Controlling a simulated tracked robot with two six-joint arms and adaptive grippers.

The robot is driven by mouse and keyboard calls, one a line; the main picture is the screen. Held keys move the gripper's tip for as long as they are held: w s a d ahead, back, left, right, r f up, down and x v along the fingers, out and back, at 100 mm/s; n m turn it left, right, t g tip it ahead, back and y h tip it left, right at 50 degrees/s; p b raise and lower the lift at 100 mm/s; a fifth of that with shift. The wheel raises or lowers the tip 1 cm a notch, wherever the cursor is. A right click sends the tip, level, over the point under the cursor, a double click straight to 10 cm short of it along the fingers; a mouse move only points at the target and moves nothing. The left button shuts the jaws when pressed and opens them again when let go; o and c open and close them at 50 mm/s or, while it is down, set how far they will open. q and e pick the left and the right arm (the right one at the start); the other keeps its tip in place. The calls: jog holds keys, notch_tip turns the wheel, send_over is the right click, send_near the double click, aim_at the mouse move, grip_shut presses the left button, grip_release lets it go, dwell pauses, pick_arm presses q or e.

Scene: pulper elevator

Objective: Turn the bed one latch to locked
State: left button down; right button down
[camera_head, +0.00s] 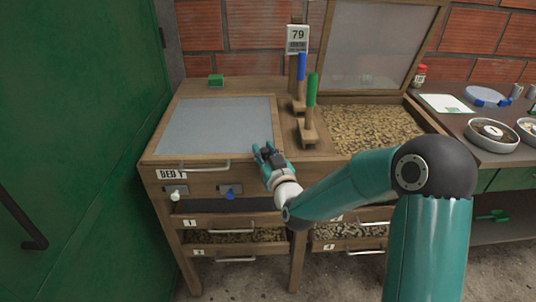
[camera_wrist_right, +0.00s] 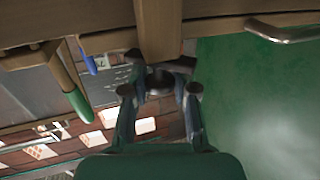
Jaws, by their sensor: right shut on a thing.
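Bed one (camera_head: 215,127) is at the left of the bench, with its flat grey lid down and a "BED 1" label (camera_head: 171,174) on its front. My right gripper (camera_head: 266,154) is at the front right corner of bed one, by the wooden divider. It is shut on a small dark part there, which looks like the bed one latch; the fingers largely hide it, and its turn angle cannot be told. The right wrist view shows both fingers (camera_wrist_right: 162,90) close around a dark round part below a wooden post (camera_wrist_right: 158,28). My left gripper is not in view.
A white knob (camera_head: 175,194) and a blue knob (camera_head: 230,193) sit below bed one's handle (camera_head: 192,168). Blue (camera_head: 301,68) and green (camera_head: 311,90) handled tools stand on the divider. The open right bed (camera_head: 370,128) holds beans. A green door (camera_head: 70,120) is left.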

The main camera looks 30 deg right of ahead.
jog(key=n+y+b, duration=0.2)
jog(key=y+b, duration=0.1)
jog(key=shift+s+d+f+t, duration=0.1)
jog(key=shift+d+f+t, duration=0.05)
jog(key=shift+f+t, duration=0.2)
jog(key=shift+n+y+b, duration=0.35)
jog(key=shift+n+y, duration=0.05)
jog(key=shift+y, duration=0.2)
jog(key=shift+r+n+y, duration=0.15)
jog(key=shift+n+y, duration=0.25)
jog(key=shift+y, duration=0.3)
jog(key=shift+r+n+y+p, duration=0.2)
jog(key=shift+n+y+p, duration=0.25)
jog(key=shift+n+y, duration=0.55)
jog(key=n+g+y+p, duration=0.1)
jog(key=y+p, duration=0.1)
jog(key=n+g+y+p, duration=0.1)
jog(key=y+p, duration=0.1)
jog(key=shift+r+n+y, duration=0.15)
jog(key=shift+n+y, duration=0.15)
jog(key=shift+y, duration=0.1)
jog(key=shift+n+g+y+p, duration=0.85)
jog(key=shift+n+y+p, duration=0.2)
jog(key=shift+y, duration=0.45)
jog(key=c, duration=0.9)
grip_release()
jog(key=shift+c, duration=0.2)
